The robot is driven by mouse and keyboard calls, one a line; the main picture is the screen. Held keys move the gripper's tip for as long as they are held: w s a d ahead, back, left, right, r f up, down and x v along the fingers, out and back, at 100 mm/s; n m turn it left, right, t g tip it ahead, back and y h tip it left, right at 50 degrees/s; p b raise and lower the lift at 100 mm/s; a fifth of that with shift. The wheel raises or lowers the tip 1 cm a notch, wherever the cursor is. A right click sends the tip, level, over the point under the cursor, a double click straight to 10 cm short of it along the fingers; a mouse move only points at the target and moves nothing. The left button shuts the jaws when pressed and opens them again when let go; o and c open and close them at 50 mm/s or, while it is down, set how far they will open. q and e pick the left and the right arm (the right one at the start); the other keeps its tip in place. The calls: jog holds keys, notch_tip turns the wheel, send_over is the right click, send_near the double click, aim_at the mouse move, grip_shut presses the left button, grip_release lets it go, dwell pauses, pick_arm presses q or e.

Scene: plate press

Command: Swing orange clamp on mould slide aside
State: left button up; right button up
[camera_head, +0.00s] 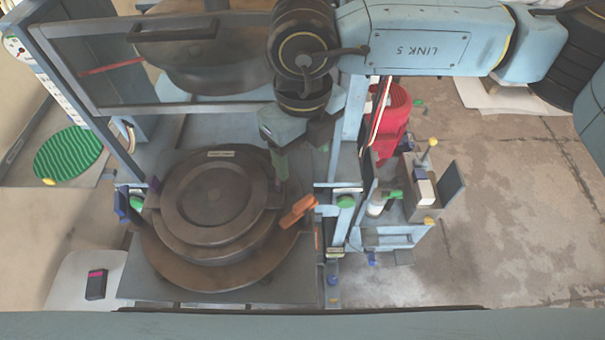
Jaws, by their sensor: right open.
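The orange clamp (298,211) is at the right edge of the round dark mould (180,232) and slants up to the right. The mould rests on a brown round base over the grey slide plate (150,285). My right arm comes in from the upper right. My right gripper (297,155) points down, open and empty, above and behind the clamp, apart from it in the picture. Its fingers are partly hidden by its own body. My left gripper is not in view.
A framed guard window (70,60) with a dark handle stands behind the mould. A red motor (390,120) and a small bracket with a yellow knob (432,142) are at the right. A green ribbed disc (68,153) lies at the left.

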aim_at(302, 201)
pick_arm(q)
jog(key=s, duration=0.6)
pick_arm(e)
jog(key=f, duration=0.4)
jog(key=s+f, duration=0.1)
jog(key=f, duration=0.1)
jog(key=shift+f+p, duration=0.15)
jog(key=shift+p, duration=0.25)
notch_tip(302, 201, down, 6)
jog(key=shift+w+f, duration=0.1)
jog(key=shift+w, duration=0.05)
jog(key=shift+f, duration=0.2)
jog(key=shift+c, duration=0.8)
jog(key=c, duration=0.8)
jog(key=shift+f+n+b, duration=0.15)
jog(key=shift+n+b, duration=0.55)
jog(key=shift+b, duration=0.25)
jog(key=n+b, duration=0.2)
jog(key=b, duration=0.1)
jog(key=shift+n, duration=0.4)
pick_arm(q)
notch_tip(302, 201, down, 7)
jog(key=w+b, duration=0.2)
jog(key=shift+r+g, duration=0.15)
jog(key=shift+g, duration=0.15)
pick_arm(e)
jog(key=shift+n, duration=0.8)
jog(key=shift+r, duration=0.2)
jog(key=shift+a, duration=0.1)
